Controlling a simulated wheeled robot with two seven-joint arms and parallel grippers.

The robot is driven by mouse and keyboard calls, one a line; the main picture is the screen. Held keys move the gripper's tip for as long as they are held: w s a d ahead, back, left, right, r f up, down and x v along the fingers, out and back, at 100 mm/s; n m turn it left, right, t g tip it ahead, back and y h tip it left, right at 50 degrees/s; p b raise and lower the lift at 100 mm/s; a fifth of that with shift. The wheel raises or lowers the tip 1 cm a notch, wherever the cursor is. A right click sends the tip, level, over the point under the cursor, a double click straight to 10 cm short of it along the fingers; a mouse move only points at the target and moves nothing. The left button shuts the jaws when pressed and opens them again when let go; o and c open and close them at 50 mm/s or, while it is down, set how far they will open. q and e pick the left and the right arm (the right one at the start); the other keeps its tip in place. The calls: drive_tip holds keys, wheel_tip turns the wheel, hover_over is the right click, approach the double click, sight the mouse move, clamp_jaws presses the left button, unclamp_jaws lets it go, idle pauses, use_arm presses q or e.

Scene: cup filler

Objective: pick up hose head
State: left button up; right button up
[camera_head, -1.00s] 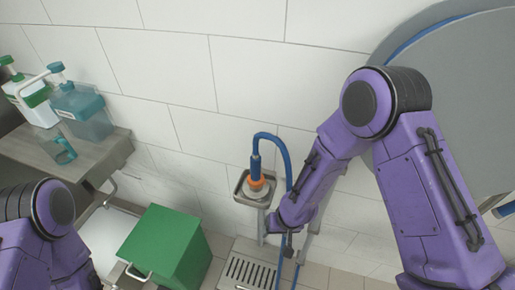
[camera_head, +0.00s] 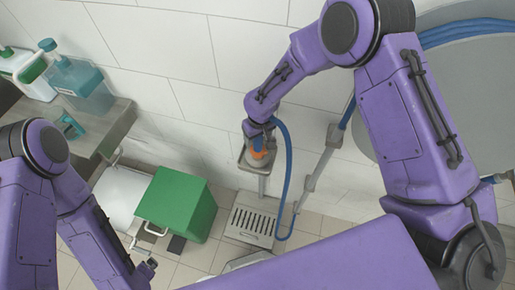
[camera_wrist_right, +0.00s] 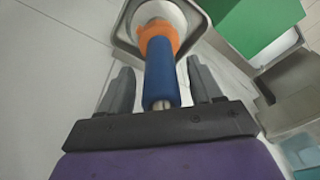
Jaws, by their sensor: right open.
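The hose head has a blue grip and an orange collar (camera_head: 259,154). It stands in a small square metal holder (camera_head: 243,162) at the wall, with a blue hose (camera_head: 288,160) looping down from it. In the right wrist view the hose head (camera_wrist_right: 162,77) points away between the fingers of my right gripper (camera_wrist_right: 160,82). The fingers are open, one on each side, with visible gaps to the blue grip. In the head view my right wrist hides the top of the hose head. My left gripper (camera_head: 147,265) hangs at lower left, away from the hose head; its fingers are too small to read.
A green box (camera_head: 178,204) stands on the floor left of the holder. A floor drain grate (camera_head: 252,222) lies below the holder. Bottles (camera_head: 80,85) and a teal cup (camera_head: 70,125) stand on a grey counter (camera_head: 110,125) at left. A large hose reel (camera_head: 470,75) is at right.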

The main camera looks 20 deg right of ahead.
drive_tip(key=shift+f, duration=0.35)
drive_tip(key=c, duration=1.1)
